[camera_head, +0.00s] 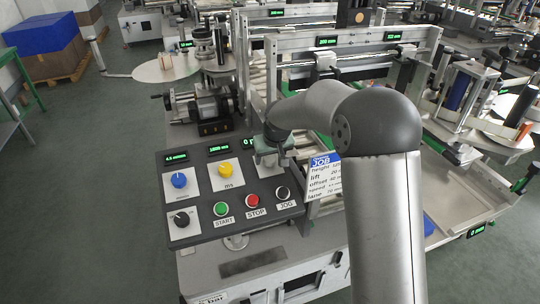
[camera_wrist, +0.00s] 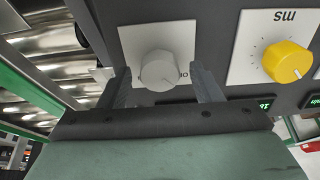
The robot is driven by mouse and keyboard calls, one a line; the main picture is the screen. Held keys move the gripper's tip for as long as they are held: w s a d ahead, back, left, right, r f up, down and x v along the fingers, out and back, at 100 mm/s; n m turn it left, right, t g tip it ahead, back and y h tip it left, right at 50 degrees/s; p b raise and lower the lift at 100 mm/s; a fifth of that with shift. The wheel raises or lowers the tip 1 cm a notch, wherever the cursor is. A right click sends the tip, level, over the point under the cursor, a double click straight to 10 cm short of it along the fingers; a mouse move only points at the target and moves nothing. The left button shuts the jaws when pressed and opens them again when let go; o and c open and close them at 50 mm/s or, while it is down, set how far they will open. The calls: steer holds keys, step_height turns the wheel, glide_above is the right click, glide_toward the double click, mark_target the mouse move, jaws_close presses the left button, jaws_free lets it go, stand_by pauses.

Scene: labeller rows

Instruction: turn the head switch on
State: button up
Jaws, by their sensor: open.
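The control panel (camera_head: 205,235) carries several knobs and buttons. My gripper (camera_head: 270,148) is over its upper right corner. In the wrist view my gripper (camera_wrist: 163,86) is open, with one finger on each side of a round grey knob (camera_wrist: 160,70) on a white plate. I cannot tell whether the fingers touch it. The knob's label is mostly hidden. A black rotary switch (camera_head: 181,218) on a white plate sits at the panel's lower left, its label too small to read. I cannot tell by label which one is the head switch.
A blue knob (camera_head: 179,180) and a yellow knob (camera_head: 225,170) are left of my gripper. Green start (camera_head: 221,209), red stop (camera_head: 252,201) and black jog (camera_head: 283,193) buttons line the front. A job card (camera_head: 325,175) stands right of the panel.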

steer(key=c, duration=1)
steer(key=shift+m+b, duration=0.3)
steer(key=shift+b, duration=0.05)
steer(key=m+b, duration=0.2)
steer(key=m, duration=0.1)
steer(key=shift+f, duration=0.1)
steer(key=m+b, duration=0.1)
steer(key=m, duration=0.4)
steer(key=shift+h, duration=0.3)
steer(key=m, duration=0.5)
steer(key=shift+d+m, duration=0.1)
steer(key=shift+m, duration=2.1)
